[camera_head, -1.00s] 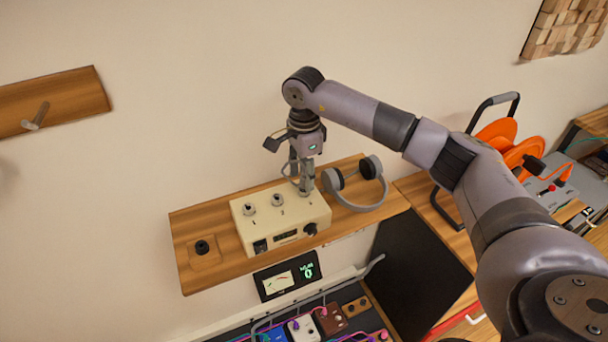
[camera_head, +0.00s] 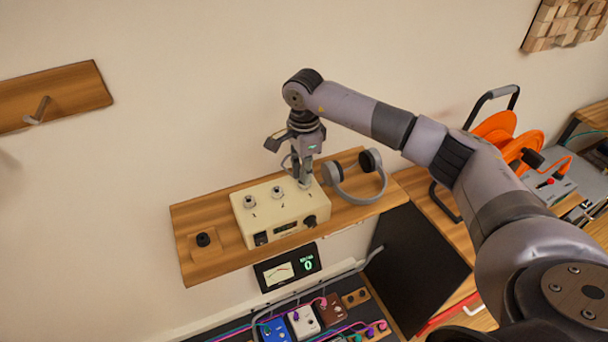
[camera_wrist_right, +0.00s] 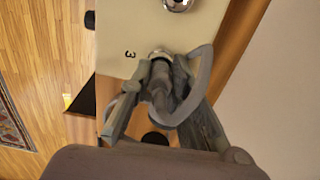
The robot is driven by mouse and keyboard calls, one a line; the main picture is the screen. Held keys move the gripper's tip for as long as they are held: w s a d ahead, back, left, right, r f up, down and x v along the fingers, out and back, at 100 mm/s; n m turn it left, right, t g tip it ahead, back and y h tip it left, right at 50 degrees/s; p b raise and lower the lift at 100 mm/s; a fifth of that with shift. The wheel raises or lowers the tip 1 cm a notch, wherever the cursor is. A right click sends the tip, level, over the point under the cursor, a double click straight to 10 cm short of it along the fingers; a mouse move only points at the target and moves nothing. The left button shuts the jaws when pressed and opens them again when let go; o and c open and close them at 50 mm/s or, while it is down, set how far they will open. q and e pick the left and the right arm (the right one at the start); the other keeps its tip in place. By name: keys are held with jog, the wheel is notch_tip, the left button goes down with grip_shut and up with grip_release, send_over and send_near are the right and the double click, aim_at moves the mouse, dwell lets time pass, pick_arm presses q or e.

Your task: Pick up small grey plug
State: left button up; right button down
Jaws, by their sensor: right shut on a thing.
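The small grey plug (camera_wrist_right: 160,78) stands in the metal socket marked 3 on the cream box, in the right wrist view. My right gripper (camera_wrist_right: 157,92) is shut on it, with one finger on each side. In the head view my right gripper (camera_head: 305,184) points down at the right end of the box (camera_head: 262,219) and hides most of the plug. A curved grey band (camera_wrist_right: 205,70) passes beside the fingers in the wrist view; I cannot tell whether it belongs to the plug. My left gripper is not in view.
Grey headphones (camera_head: 371,160) lie on the wooden shelf (camera_head: 220,262) close to the right of my gripper. Two other sockets and a black knob (camera_head: 310,221) are on the box. A small black piece (camera_head: 203,240) stands at the shelf's left. Pedals (camera_head: 304,321) lie below.

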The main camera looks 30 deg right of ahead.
jog(key=shift+r, duration=0.1)
dwell(0.3)
jog(key=shift+w+r+b, duration=0.1)
jog(key=shift+r+b, duration=0.2)
jog(key=shift+r, duration=0.2)
notch_tip(320, 180, up, 19)
jog(key=b, duration=0.3)
jog(key=shift+b, duration=0.4)
jog(key=shift+f, duration=0.15)
